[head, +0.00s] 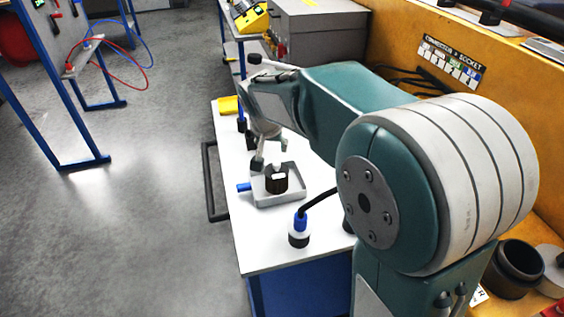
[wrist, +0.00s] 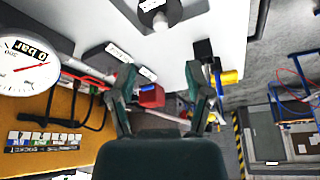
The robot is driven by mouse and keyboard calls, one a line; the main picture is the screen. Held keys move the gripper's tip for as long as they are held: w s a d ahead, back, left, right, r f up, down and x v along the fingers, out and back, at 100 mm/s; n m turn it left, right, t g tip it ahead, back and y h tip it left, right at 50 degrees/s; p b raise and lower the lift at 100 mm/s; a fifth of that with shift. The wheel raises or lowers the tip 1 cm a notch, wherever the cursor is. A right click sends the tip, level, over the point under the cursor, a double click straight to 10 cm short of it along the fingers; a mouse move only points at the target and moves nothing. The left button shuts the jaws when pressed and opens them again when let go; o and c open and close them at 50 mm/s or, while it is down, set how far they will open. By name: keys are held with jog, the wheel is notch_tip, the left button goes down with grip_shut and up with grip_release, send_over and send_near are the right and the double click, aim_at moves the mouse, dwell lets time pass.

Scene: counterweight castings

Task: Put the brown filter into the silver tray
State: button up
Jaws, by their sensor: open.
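The brown filter (head: 271,186), a short dark cylinder with a pale patch, stands upright inside the silver tray (head: 262,200), a shallow square tray on the white table. My gripper (head: 270,164) is just above the filter, fingers pointing down and apart, with nothing visible between them. In the wrist view, my gripper (wrist: 160,88) shows both fingers spread wide. The grey tray (wrist: 180,12) is cut off at the top edge there. A pale round piece in it is only partly visible, and I cannot tell whether it belongs to the filter.
A black-and-white cylinder with a blue top (head: 299,232) stands near the table's front. A blue piece (head: 243,187) is beside the tray. A yellow block (head: 230,105) lies at the far end. A red block (wrist: 151,96) shows in the wrist view. An orange panel (head: 410,45) bounds the right.

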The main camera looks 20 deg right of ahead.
jog(key=s+d+r+n+y, duration=0.1)
jog(key=s+r+n, duration=0.1)
jog(key=s, duration=1.1)
jog(key=s+d+r+n+t+y, duration=0.1)
jog(key=s+n, duration=0.2)
jog(key=s, duration=1)
jog(key=shift+s+r, duration=0.3)
jog(key=shift+r, duration=0.1)
